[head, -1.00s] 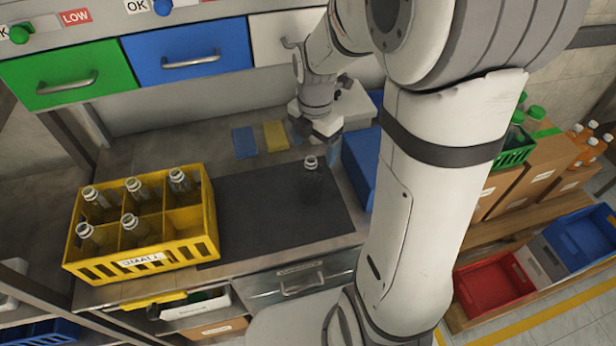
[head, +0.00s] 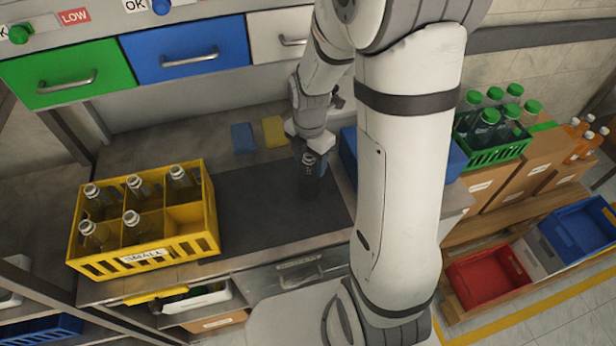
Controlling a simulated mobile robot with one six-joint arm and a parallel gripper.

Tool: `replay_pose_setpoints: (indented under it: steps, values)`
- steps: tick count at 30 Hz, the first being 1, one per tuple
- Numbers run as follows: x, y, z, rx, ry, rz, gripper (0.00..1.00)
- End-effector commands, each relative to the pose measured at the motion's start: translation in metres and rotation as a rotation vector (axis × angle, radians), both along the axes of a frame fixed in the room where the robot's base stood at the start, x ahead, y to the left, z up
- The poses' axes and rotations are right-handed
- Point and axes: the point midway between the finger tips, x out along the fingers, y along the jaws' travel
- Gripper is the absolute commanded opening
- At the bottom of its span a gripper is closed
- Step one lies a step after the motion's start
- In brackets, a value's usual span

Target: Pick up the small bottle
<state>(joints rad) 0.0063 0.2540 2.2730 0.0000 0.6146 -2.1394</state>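A small clear bottle (head: 311,184) without a cap stands upright on the dark mat (head: 250,200). My gripper (head: 308,151) points down at the bottle's neck from behind, with its fingers close to the neck. The fingers are small and partly merge with the dark bottle, so I cannot tell whether they touch it or how far apart they are. A yellow crate (head: 145,256) marked SMALL stands left of the mat. It holds several similar uncapped bottles, and its front right compartment is empty.
A blue bin (head: 349,150) stands right of the bottle, partly behind my arm. Blue (head: 242,138) and yellow (head: 274,131) pads lie behind the mat. Green (head: 70,75) and blue (head: 190,55) drawers overhang the back. The mat between crate and bottle is clear.

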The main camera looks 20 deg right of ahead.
Motion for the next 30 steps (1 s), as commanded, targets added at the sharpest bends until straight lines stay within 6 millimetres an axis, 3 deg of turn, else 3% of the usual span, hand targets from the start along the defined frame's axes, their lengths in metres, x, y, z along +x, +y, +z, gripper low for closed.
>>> replay_pose_setpoints:
  steps: [14, 23, 30]
  values:
    - [0.0, 0.0, 0.0, 0.0, 0.0, 0.001, 0.19]
    - [0.001, 0.001, 0.006, 0.0, -0.004, 0.001, 0.18]
    - [0.001, 0.001, 0.047, 0.0, -0.008, 0.002, 0.18]
